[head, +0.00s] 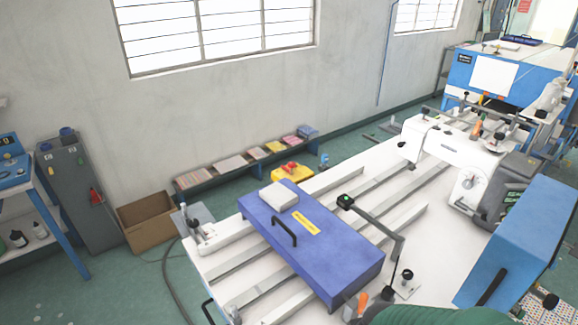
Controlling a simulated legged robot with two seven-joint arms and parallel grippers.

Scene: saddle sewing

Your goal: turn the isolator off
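Two things could be the isolator, and I cannot tell which. One is a yellow box (291,173) with a red part on top, beyond the white table's far edge. The other is a red handle (96,197) on a tall grey cabinet (72,180) at the left by the wall. The on or off position of either is too small to read. Neither of my grippers is in view.
A white slotted table (345,188) carries a blue box (320,250) with a black handle. A cardboard box (147,218) stands on the green floor beside the cabinet. A blue-legged bench (60,225) is at far left. A low shelf (225,180) with samples runs along the wall.

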